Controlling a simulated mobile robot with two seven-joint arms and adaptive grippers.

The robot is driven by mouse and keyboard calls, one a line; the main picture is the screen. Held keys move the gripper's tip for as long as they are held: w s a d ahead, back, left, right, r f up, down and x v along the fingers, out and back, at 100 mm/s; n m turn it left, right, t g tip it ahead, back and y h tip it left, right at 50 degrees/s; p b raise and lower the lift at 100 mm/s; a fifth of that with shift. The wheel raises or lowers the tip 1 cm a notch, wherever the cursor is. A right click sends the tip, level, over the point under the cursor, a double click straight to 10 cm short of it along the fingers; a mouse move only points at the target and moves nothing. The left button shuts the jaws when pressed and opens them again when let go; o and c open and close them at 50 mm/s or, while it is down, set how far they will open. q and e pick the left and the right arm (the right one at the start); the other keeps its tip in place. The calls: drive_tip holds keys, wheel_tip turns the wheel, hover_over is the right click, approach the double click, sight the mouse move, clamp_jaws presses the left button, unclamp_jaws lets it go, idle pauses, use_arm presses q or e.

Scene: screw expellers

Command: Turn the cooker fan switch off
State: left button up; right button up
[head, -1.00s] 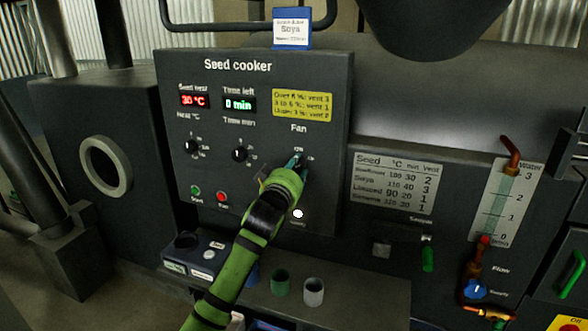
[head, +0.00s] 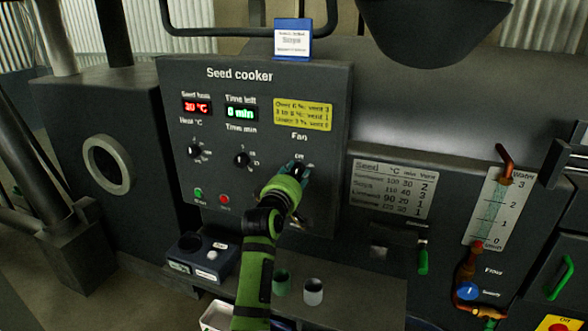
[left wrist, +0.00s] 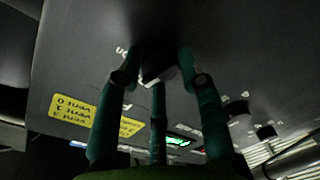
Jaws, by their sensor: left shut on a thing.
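The grey seed cooker panel (head: 330,95) faces me in the head view, with the "Fan" label (head: 299,137) above the fan switch. The fan switch is a dark knob (left wrist: 160,73) with a pale edge in the left wrist view. My left gripper (head: 298,170) is at this knob below the "Fan" label, its teal fingers closed around it. In the left wrist view its three fingers (left wrist: 156,75) surround the knob. The fingers hide most of the switch, and I cannot read its pointer position. My right gripper is not in view.
The heat knob (head: 195,152) and time knob (head: 241,159) sit left of the fan switch. Green (head: 198,192) and red (head: 224,199) buttons are below them. A shelf with a green cup (head: 281,281) and a grey cup (head: 313,291) lies below the panel.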

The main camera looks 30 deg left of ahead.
use_arm(q)
drive_tip(key=shift+d+f+n+p, duration=0.2)
drive_tip(key=shift+n+p, duration=0.5)
drive_tip(key=shift+n, duration=0.3)
drive_tip(key=o, duration=1.1)
drive_tip(key=shift+w, duration=0.1)
drive_tip(key=shift+o, duration=0.2)
drive_tip(key=shift+d+r, duration=0.1)
drive_tip(key=shift+r, duration=0.05)
drive_tip(key=shift+s, duration=0.4)
drive_tip(key=v, duration=1.1)
